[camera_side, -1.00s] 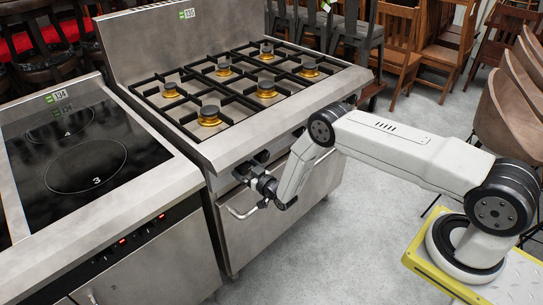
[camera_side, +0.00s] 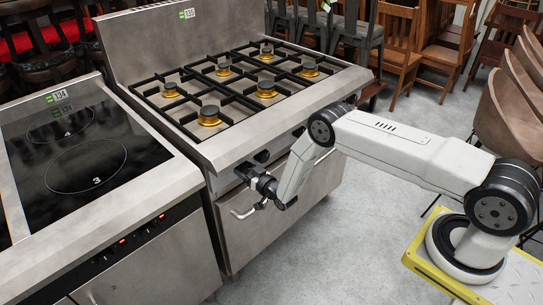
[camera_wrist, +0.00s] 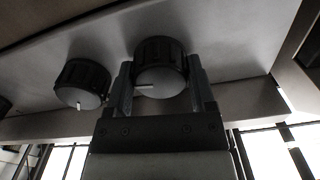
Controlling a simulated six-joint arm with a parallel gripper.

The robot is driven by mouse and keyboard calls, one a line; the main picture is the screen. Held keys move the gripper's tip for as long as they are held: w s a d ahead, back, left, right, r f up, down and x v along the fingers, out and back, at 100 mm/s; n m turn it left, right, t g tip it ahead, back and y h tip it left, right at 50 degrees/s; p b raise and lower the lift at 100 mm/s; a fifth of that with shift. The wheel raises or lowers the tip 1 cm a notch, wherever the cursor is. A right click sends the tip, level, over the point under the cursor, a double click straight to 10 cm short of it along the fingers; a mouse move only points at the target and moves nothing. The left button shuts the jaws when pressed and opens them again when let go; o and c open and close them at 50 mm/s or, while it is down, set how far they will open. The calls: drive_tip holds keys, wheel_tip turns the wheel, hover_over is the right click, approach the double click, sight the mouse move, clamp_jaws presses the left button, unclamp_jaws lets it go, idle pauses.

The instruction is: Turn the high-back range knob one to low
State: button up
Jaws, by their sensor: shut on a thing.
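The high-back range (camera_side: 135,45) stands in the middle of the side view, with gas burners on top and dark knobs along its front panel. My gripper (camera_side: 245,172) is at the left end of that panel. In the wrist view, my gripper's two fingers (camera_wrist: 160,88) are closed on both sides of a round dark knob (camera_wrist: 160,70). The white mark on this knob points left in that view. A second knob (camera_wrist: 82,83) sits to its left, apart from the fingers, with its white mark pointing down. In the side view my gripper and wrist hide the held knob.
An oven door handle (camera_side: 242,212) runs just below my gripper. A glass-topped induction range (camera_side: 80,165) stands close on the left. Wooden chairs (camera_side: 398,40) stand behind. Grey floor (camera_side: 330,240) is open in front of the range.

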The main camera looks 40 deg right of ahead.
drive_tip(key=m, duration=0.8)
drive_tip(key=shift+a+m, duration=0.1)
drive_tip(key=shift+m, duration=0.2)
drive_tip(key=m, duration=0.3)
drive_tip(key=shift+m, duration=0.3)
drive_tip(key=m, duration=0.4)
drive_tip(key=shift+r, duration=0.1)
drive_tip(key=o, duration=1.2)
drive_tip(key=shift+s, duration=0.15)
drive_tip(key=s, duration=0.7)
drive_tip(key=shift+s, duration=0.3)
